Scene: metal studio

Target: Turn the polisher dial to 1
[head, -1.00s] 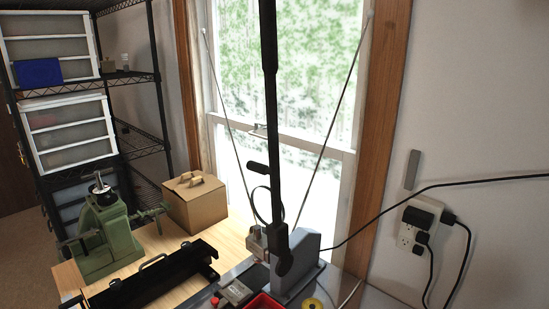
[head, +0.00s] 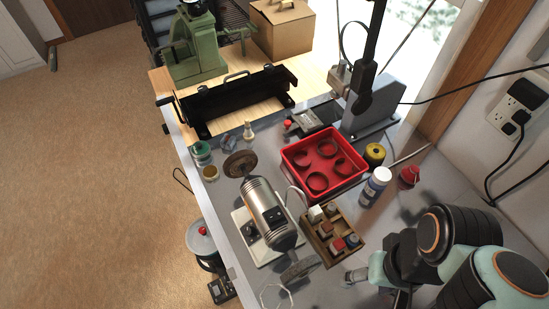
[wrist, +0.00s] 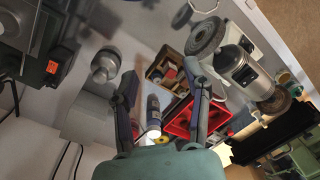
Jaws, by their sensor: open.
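The polisher (head: 265,207) is a silver motor with a round wheel at each end, on a white base (head: 243,238) on the bench. A small dark round dial (head: 250,230) shows on the base, left of the motor; its marks are too small to read. The polisher also shows at the upper right of the wrist view (wrist: 241,72). My gripper (wrist: 161,88) is open and empty in the wrist view, its fingers apart, left of the polisher. In the head view my arm is at the lower right, and its fingers cannot be clearly made out.
A wooden organizer (head: 322,247) with small blocks stands just right of the polisher. Small jars (head: 203,153) stand near the bench's left edge. A black frame (head: 238,100) lies farther back.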

